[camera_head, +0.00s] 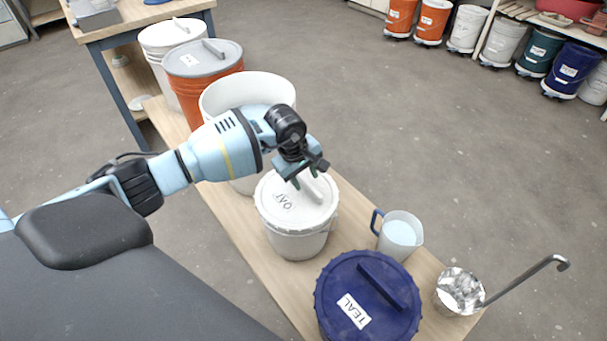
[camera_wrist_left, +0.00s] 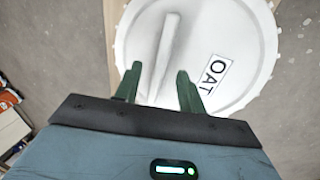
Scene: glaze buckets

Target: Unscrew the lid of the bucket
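A white bucket (camera_head: 297,243) stands on the wooden bench. Its white lid (camera_head: 275,215) is on it, labelled OAT, with a raised bar handle (camera_head: 309,186) across the middle. The lid (camera_wrist_left: 222,42) and its bar (camera_wrist_left: 167,45) also show in the left wrist view. My left gripper (camera_head: 305,178) is over the lid, at the bar. In the left wrist view its two green fingers (camera_wrist_left: 160,82) are apart, with the near end of the bar between them in the picture. I cannot tell whether they touch it. My right gripper is not in view.
A blue bucket (camera_head: 335,285) labelled TEAL stands in front. A jug (camera_head: 401,235) and a metal ladle (camera_head: 460,292) stand to the right. A large white bucket (camera_head: 243,88), an orange bucket (camera_head: 190,97) and another white bucket (camera_head: 165,38) line the bench behind.

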